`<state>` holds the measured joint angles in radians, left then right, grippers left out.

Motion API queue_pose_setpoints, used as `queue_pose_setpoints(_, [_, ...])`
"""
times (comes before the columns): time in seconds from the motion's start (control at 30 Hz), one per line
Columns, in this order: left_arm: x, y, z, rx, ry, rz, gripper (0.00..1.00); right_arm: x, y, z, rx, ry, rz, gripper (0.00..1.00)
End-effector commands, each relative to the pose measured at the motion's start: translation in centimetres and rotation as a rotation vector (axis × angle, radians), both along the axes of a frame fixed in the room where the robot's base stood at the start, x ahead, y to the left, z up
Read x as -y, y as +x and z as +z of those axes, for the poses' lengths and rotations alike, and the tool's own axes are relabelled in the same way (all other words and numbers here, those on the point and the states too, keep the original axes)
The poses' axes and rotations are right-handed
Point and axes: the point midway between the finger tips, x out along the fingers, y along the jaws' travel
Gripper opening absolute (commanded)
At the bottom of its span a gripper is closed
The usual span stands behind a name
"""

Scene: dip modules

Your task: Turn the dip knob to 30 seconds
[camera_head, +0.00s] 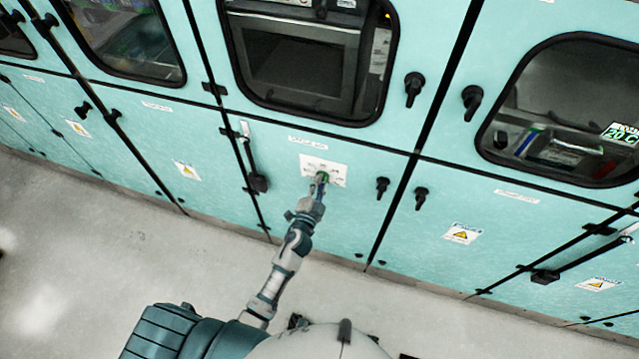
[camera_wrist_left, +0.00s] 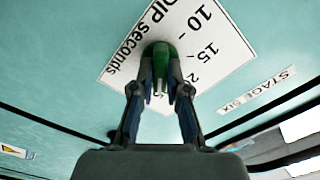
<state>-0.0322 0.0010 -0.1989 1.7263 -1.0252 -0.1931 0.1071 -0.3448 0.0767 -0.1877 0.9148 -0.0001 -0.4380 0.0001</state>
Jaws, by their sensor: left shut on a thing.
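The dip knob (camera_wrist_left: 160,62) is green and sits on a white label plate (camera_wrist_left: 212,40) printed "DIP seconds" with the marks 10 and 15 readable; the lower marks are partly hidden by my gripper. In the head view the plate (camera_head: 337,172) is on a teal lower door panel, with the green knob (camera_head: 323,176) at its middle. My left gripper (camera_wrist_left: 160,88) is shut on the knob, one finger on each side; it also shows in the head view (camera_head: 321,181). Which mark the knob points at I cannot tell. My right gripper is not in view.
A "STAGE SIX" label (camera_wrist_left: 257,91) is beside the plate. Black door handles (camera_head: 382,187) (camera_head: 421,198) stand out to the right, and a latch bar (camera_head: 257,182) to the left. Windowed cabinets are above. The grey floor (camera_head: 130,250) in front is clear.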

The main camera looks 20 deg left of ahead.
Motion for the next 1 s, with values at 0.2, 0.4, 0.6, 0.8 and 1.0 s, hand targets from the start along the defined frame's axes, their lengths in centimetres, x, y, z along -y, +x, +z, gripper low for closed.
queue_pose_setpoints(0.2, [0.1, 0.1, 0.0, 0.01, 0.205, -0.001, 0.0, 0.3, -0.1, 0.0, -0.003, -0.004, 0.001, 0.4])
queue_pose_setpoints(0.4, [0.1, 0.1, 0.0, 0.016, 0.383, 0.0, 0.0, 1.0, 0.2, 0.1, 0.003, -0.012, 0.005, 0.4])
queue_pose_setpoints(0.6, [0.1, 0.1, -0.1, 0.02, 0.527, -0.001, 0.0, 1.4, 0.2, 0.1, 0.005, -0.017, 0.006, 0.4])
queue_pose_setpoints(0.8, [0.2, 0.1, -0.2, 0.023, 0.623, 0.0, 0.0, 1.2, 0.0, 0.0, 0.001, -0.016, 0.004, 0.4])
queue_pose_setpoints(1.0, [0.2, 0.0, -0.3, 0.024, 0.671, -0.001, 0.0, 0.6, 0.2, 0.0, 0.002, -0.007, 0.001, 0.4])
